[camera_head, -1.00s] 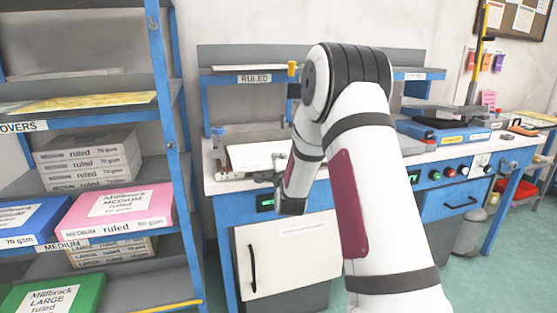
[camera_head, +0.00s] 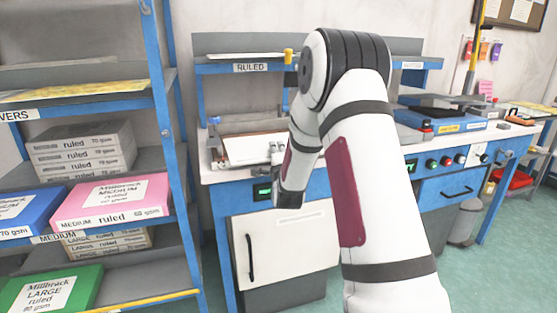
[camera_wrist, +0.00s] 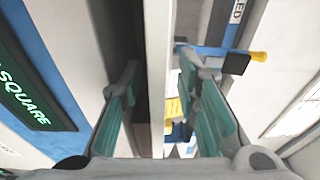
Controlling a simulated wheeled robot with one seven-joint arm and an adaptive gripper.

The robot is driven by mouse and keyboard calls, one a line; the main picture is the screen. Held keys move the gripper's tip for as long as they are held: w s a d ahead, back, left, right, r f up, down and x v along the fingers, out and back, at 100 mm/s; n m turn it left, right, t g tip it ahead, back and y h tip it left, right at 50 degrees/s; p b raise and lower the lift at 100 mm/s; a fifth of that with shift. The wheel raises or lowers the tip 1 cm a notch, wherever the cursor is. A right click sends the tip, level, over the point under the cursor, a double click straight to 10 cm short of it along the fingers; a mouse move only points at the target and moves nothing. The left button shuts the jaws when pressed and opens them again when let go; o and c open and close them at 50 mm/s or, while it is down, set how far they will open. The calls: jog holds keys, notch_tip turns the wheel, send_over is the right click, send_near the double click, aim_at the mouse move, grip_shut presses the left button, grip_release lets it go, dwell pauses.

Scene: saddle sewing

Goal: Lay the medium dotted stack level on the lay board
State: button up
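A flat white slab (camera_head: 250,148), seemingly a paper stack or board, lies on the left station of the blue bench; no dots are legible. I cannot tell the stack from the lay board here. In the wrist view a pale edge (camera_wrist: 156,90) runs between the two teal-padded fingers of my gripper (camera_wrist: 163,105). Narrow gaps show on both sides of that edge, so the fingers look open around it without clear contact. In the head view my gripper (camera_head: 277,153) is at the slab's right end, partly hidden by my arm.
A shelf rack at left holds grey ruled boxes (camera_head: 84,152), a pink medium box (camera_head: 112,200), a blue box (camera_head: 28,215) and a green box (camera_head: 50,290). A shelf labelled RULED (camera_head: 250,68) overhangs the station. A yellow-knobbed post (camera_wrist: 258,56) stands near my gripper.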

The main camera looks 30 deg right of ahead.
jog(key=s+a+r+n+g+y, duration=0.2)
jog(key=s+a+n+g+y, duration=0.4)
jog(key=s+a+n, duration=0.95)
jog(key=s+a+r+n+g+y, duration=0.1)
jog(key=s+a+n+g, duration=0.25)
jog(key=s, duration=0.85)
jog(key=s+a+n+g, duration=0.2)
jog(key=s+a+g, duration=0.15)
jog(key=s, duration=0.85)
jog(key=s+a+r+n+g+y, duration=0.15)
jog(key=s+a, duration=0.25)
jog(key=s, duration=0.8)
notch_tip(320, 180, up, 21)
jog(key=t+p, duration=0.2)
jog(key=p, duration=1.8)
jog(key=shift+n, duration=0.45)
jog(key=shift+t, duration=0.25)
